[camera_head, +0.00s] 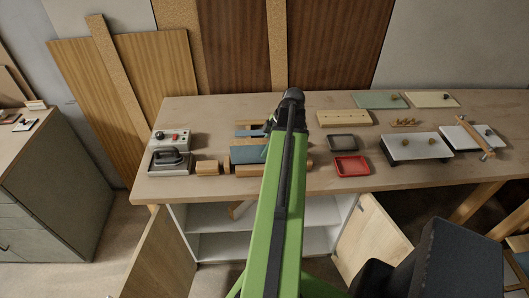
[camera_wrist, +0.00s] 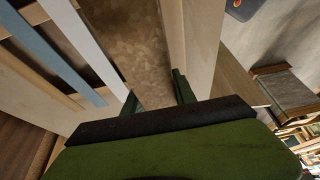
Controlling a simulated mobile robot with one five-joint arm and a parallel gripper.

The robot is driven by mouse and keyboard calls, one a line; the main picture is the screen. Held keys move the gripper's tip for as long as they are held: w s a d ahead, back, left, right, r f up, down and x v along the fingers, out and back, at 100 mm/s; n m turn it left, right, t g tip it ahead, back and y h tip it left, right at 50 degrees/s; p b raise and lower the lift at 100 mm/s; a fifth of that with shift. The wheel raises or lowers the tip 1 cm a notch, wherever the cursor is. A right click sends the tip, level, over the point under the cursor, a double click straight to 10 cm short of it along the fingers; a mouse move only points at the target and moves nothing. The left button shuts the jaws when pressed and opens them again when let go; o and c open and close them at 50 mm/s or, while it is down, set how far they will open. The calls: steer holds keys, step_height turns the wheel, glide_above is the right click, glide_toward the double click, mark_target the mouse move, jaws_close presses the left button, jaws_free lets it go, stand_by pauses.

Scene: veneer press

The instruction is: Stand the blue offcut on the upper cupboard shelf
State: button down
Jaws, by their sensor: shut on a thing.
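My gripper (camera_wrist: 155,92) shows in the wrist view as two dark green fingers at the lower middle. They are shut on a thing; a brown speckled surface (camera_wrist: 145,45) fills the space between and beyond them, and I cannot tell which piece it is. In the head view my green arm hides the gripper. A blue piece (camera_head: 246,154) shows on the bench just left of my arm; a blue strip (camera_wrist: 52,48) shows at upper left in the wrist view. The cupboard (camera_head: 208,246) under the bench stands open, with its upper shelf (camera_head: 210,230) partly behind my arm.
The left door (camera_head: 158,258) and right door (camera_head: 372,240) swing outward. Wooden blocks (camera_head: 207,168) and a control box (camera_head: 171,140) stand left on the bench. A red tray (camera_head: 351,167), a dark tray (camera_head: 342,144) and a press plate (camera_head: 415,148) lie right of my arm.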

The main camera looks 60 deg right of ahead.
steer(key=shift+f+b, duration=0.6)
steer(key=shift+b, duration=0.05)
steer(key=c, duration=1)
jaws_free()
steer(key=shift+r+p, duration=0.55)
steer(key=p+v, duration=1.1)
steer(key=v, duration=0.1)
steer(key=shift+w+r, duration=0.1)
steer(key=shift+r, duration=0.15)
steer(key=shift+f, duration=0.1)
steer(key=shift+a, duration=0.1)
